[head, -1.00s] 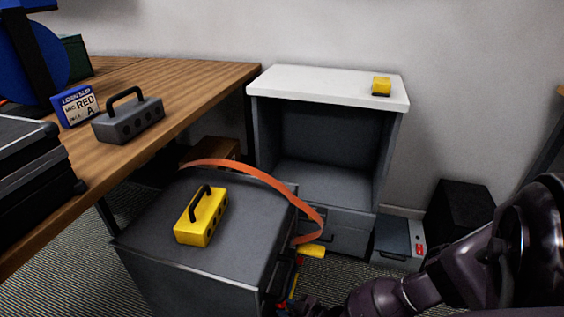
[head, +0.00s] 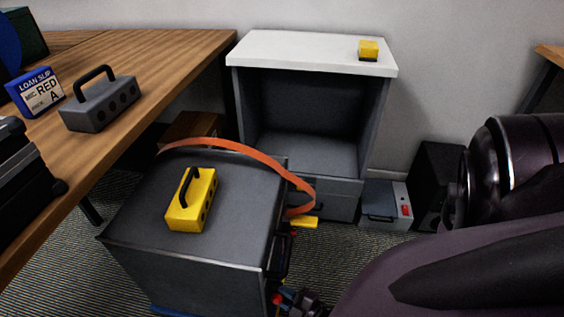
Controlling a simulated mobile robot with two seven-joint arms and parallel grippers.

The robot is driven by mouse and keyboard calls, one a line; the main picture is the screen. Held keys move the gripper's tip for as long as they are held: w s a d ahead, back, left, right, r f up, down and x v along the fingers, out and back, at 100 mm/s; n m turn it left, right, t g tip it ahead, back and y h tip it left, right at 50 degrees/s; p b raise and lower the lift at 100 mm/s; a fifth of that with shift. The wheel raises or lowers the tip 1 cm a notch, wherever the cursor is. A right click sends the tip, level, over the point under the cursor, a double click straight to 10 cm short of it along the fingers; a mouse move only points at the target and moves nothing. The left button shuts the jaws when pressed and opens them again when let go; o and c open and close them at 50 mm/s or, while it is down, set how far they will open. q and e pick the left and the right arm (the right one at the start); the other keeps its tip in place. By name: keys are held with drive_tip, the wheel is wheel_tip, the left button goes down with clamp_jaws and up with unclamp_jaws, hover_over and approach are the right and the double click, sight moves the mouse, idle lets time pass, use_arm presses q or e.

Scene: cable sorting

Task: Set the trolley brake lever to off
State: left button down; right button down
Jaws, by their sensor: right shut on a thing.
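The trolley (head: 203,253) is a dark grey box on the floor beside the desk. A red-tipped part (head: 278,298) shows low at its right side, near the picture's bottom edge, and looks like the brake lever. My right gripper (head: 290,299) is at this red-tipped part and shut on it. The fingers are small and dark, so the exact grip and the lever's setting are hard to tell. My right arm covers the lower right of the view. My left gripper is not in view.
A yellow block with a black handle (head: 192,200) and an orange strap (head: 250,159) lie on the trolley. A yellow bar (head: 303,222) sticks out at its right. A white-topped cabinet (head: 310,52) stands behind, the wooden desk (head: 150,85) left. A grey case (head: 383,205) is on the floor.

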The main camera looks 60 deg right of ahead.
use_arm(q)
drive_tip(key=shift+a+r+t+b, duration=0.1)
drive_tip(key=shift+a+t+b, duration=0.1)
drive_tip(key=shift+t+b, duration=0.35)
use_arm(e)
drive_tip(key=shift+s+a+f+n+t, duration=0.1)
drive_tip(key=shift+a+f+n+t, duration=0.1)
drive_tip(key=shift+a+n, duration=0.25)
drive_tip(key=shift+s+a+f+n+t, duration=0.1)
drive_tip(key=shift+a+f+n+t, duration=0.1)
drive_tip(key=shift+a+n, duration=0.25)
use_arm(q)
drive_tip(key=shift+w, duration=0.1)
use_arm(e)
drive_tip(key=c, duration=0.9)
unclamp_jaws()
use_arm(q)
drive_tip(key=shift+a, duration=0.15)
use_arm(e)
drive_tip(key=shift+d, duration=0.2)
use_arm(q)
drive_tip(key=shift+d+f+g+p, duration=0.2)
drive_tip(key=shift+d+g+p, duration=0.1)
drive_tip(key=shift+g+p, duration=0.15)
use_arm(e)
drive_tip(key=s, duration=1)
drive_tip(key=shift+s+a+r, duration=0.15)
drive_tip(key=shift+s+a, duration=0.1)
drive_tip(key=shift+s, duration=0.15)
